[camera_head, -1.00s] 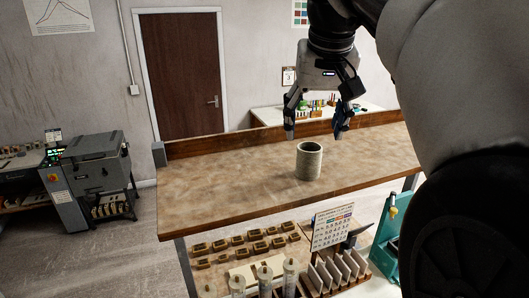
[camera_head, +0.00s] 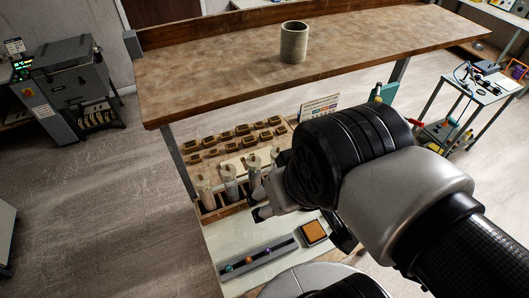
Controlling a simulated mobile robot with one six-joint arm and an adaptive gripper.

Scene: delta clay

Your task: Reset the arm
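My arm (camera_head: 400,185) is folded low at the right and front of the head view. My gripper (camera_head: 303,226) is mostly hidden behind its dark wrist joint, above the lower bench. Only small parts show at either side of the joint, and I cannot tell how far the fingers are apart.
The lower bench holds several small wooden moulds (camera_head: 240,135), pale bottles (camera_head: 228,180), a dark strip with coloured knobs (camera_head: 258,257) and an orange pad (camera_head: 313,232). A machine (camera_head: 65,85) stands left, a cart (camera_head: 470,100) right. Floor between is clear.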

